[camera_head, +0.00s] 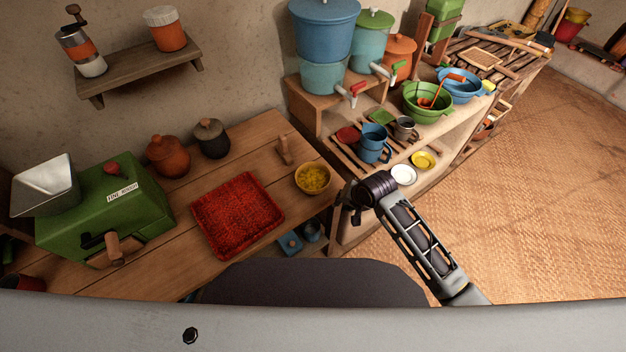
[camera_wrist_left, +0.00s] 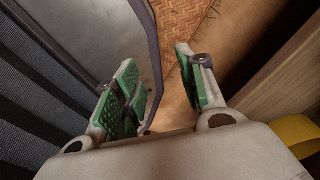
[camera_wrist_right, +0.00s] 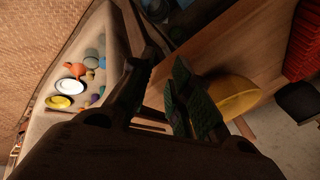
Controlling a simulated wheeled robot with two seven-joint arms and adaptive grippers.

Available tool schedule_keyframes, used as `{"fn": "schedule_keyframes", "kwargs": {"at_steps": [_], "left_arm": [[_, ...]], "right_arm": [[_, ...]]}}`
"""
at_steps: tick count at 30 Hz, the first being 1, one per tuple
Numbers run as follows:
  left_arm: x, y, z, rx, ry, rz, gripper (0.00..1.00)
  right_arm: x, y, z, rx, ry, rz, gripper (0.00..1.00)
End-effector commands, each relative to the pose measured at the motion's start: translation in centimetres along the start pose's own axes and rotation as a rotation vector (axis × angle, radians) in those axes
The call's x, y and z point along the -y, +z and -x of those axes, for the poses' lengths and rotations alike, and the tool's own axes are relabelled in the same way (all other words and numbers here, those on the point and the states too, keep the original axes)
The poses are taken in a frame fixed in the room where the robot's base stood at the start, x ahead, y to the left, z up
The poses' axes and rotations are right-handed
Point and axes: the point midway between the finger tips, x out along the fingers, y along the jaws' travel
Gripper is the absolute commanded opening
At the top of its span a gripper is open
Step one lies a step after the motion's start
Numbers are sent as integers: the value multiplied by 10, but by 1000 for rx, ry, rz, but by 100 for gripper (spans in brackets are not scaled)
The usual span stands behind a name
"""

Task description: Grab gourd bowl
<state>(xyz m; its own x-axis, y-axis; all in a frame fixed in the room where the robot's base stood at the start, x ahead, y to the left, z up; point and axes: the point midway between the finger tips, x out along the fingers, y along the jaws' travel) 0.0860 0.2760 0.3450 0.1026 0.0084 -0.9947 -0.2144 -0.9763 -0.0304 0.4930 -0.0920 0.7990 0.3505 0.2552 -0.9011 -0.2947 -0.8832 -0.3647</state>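The gourd bowl (camera_head: 313,179), a round tan-yellow bowl with yellow contents, sits near the right end of the wooden table. My right gripper (camera_head: 350,203) is just right of it, by the table's end. In the right wrist view the bowl (camera_wrist_right: 236,97) shows beyond the right-hand finger, partly hidden by it and not between the fingers. The right gripper (camera_wrist_right: 160,85) is open and empty; I cannot tell whether a finger touches the bowl. My left gripper (camera_wrist_left: 160,85) is open and empty, low beside my own body, and out of the head view.
A red woven tray (camera_head: 237,214) lies left of the bowl, with a wooden piece (camera_head: 284,150) behind it. A green mill (camera_head: 108,205) and two lidded jars (camera_head: 168,156) stand farther left. A shelf with cups (camera_head: 373,143) and a white dish (camera_head: 403,174) lies to the right.

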Motion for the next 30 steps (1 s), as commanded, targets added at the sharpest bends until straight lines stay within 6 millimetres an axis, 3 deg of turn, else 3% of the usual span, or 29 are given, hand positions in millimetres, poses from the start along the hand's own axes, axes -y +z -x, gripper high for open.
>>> {"fn": "schedule_keyframes", "kwargs": {"at_steps": [1,6,12,18,30], "left_arm": [[-3,0,3,1,4,1,40],[-14,1,6,3,15,6,40],[-19,4,9,7,20,4,40],[-16,5,10,9,17,3,40],[-13,6,10,10,14,2,40]], "right_arm": [[15,-4,16,-1,-11,-17,20],[51,-4,56,22,-28,-107,20],[75,-5,85,46,-18,-224,20],[84,-12,96,54,14,-354,20],[83,-24,97,51,55,-494,20]]}}
